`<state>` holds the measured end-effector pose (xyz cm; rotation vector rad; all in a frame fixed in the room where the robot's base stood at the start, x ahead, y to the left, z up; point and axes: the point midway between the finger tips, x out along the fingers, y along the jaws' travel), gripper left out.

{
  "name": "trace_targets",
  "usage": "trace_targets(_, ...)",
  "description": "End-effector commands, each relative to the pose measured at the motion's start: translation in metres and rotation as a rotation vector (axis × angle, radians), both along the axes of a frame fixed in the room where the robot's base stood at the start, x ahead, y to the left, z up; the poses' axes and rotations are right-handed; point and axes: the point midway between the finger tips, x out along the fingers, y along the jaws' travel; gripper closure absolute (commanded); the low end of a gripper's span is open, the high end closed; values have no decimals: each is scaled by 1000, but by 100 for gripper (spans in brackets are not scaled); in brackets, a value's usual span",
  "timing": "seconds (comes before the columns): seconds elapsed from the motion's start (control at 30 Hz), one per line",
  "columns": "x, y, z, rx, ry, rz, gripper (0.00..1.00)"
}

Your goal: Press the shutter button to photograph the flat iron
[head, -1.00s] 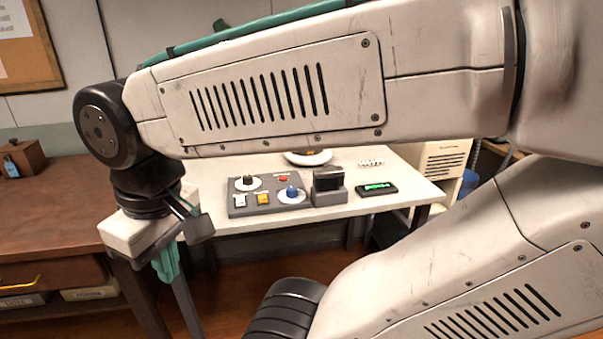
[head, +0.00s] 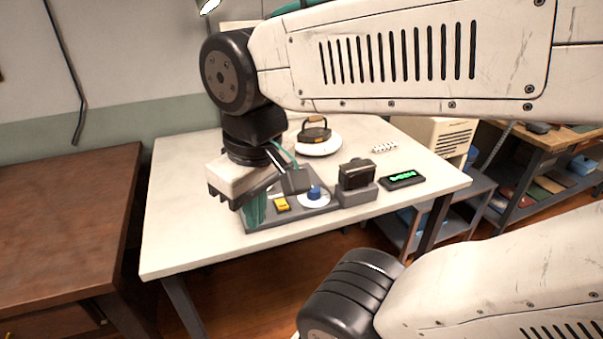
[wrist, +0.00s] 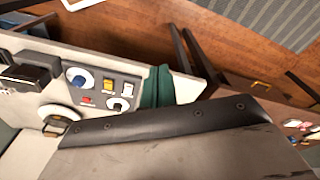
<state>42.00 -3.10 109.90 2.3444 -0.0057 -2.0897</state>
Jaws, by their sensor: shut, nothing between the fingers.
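The flat iron (head: 314,130), dark with a brass-coloured base, stands on a round white turntable (head: 318,150) at the back of the white table. A grey control panel (head: 335,204) near the front edge bears a yellow button (head: 282,204) and a blue knob (head: 314,193). The wrist view also shows its white button (wrist: 126,90), red button (wrist: 87,101) and second dial (wrist: 118,104). I cannot tell which is the shutter. My gripper (head: 255,216), teal-fingered and shut on nothing, points down at the panel's left end, hiding part of it. Contact cannot be told.
A black camera-like box (head: 356,174) on a grey stand is right of the panel, beside a small green-lit display (head: 403,179). The table's left part is clear. A brown desk (head: 60,200) stands left, shelving (head: 545,160) right.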

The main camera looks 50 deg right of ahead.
Motion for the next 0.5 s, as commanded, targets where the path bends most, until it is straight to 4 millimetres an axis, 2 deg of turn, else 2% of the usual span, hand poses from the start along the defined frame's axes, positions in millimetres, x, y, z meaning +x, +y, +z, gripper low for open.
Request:
trace_targets(0.17,8,0,0,34,6,-50,100)
trace_targets(0.27,28,-2,-1,113,18,-171,100)
trace_targets(0.37,62,-13,-3,243,23,-381,100)
trace_targets(0.47,104,-40,-7,396,14,-646,100)
trace_targets(0.5,121,-55,-9,455,6,-755,100)
